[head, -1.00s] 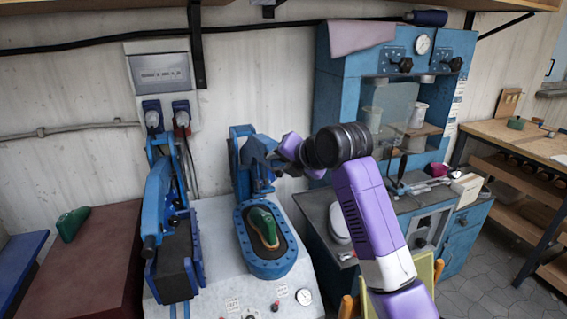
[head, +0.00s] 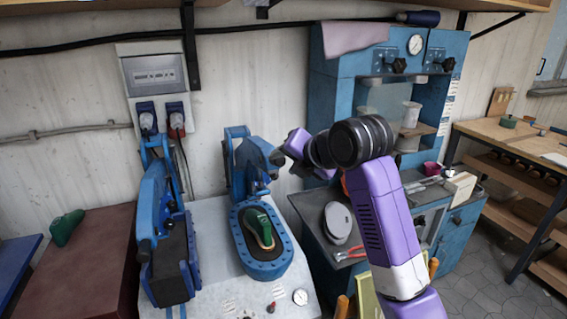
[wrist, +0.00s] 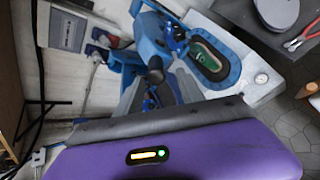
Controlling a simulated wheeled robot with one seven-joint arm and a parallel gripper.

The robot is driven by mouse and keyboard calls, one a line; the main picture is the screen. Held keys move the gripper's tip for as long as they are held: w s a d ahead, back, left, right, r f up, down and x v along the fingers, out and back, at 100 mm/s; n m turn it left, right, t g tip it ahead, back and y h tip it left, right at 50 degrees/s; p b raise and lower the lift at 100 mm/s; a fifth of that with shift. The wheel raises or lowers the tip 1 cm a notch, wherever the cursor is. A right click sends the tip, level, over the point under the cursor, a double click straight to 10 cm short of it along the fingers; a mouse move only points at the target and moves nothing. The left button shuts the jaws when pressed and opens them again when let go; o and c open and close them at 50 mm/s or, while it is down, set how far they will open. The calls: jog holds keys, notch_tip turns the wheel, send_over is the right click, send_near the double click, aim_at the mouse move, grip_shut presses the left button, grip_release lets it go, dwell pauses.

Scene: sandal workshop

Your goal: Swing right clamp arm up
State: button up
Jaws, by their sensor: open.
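The right clamp arm (head: 257,156) is blue and stands raised and tilted at the back of the right press, clear of its oval bed (head: 243,262). A green sandal form (head: 259,228) lies on that bed; the form also shows in the wrist view (wrist: 208,58). My gripper (head: 284,160) is just right of the arm's upper end, with a narrow gap or light contact that I cannot tell apart. It looks empty, and its fingertips are small and partly hidden in the head view. In the wrist view its purple body fills the bottom.
The left clamp arm (head: 152,205) stands over the left press. Right of the presses, a bench carries a grey disc (head: 338,222) and red pliers (head: 350,254). A blue cabinet machine (head: 335,95) stands behind my arm. A wall box (head: 155,75) hangs above.

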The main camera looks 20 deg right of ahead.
jog(key=shift+v, duration=1.65)
